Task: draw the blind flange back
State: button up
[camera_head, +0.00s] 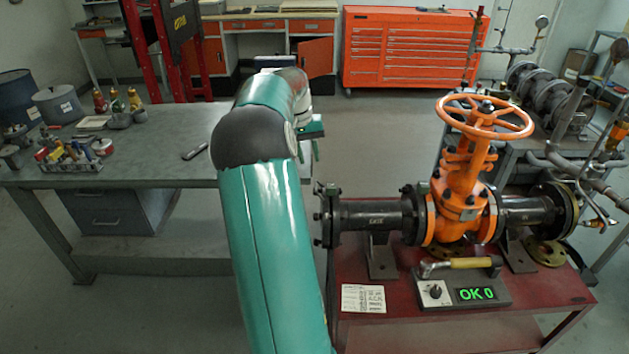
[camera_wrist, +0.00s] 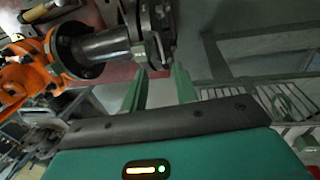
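The orange gate valve (camera_head: 468,200) with its handwheel sits in a dark pipe run on the red bench. At the pipe's left end is a dark bolted flange pair, with the blind flange (camera_head: 325,215) outermost. In the wrist view the blind flange (camera_wrist: 161,33) is just beyond my fingertips. My gripper (camera_wrist: 160,72) has its two green fingers apart, with nothing clearly held between them. The left fingertip appears close to the flange edge; I cannot tell whether it touches. In the head view my arm mostly hides the gripper.
A grey workbench (camera_head: 150,165) with tools stands left. An orange tool cabinet (camera_head: 408,50) stands behind. Floor between the benches is partly hidden by my arm.

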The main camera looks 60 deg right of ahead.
aim_at(316, 186)
jog(key=f, duration=0.3)
jog(key=s+f, duration=0.1)
jog(key=f, duration=0.5)
jog(key=shift+s+d+f, duration=0.25)
jog(key=shift+d, duration=0.1)
grip_shut()
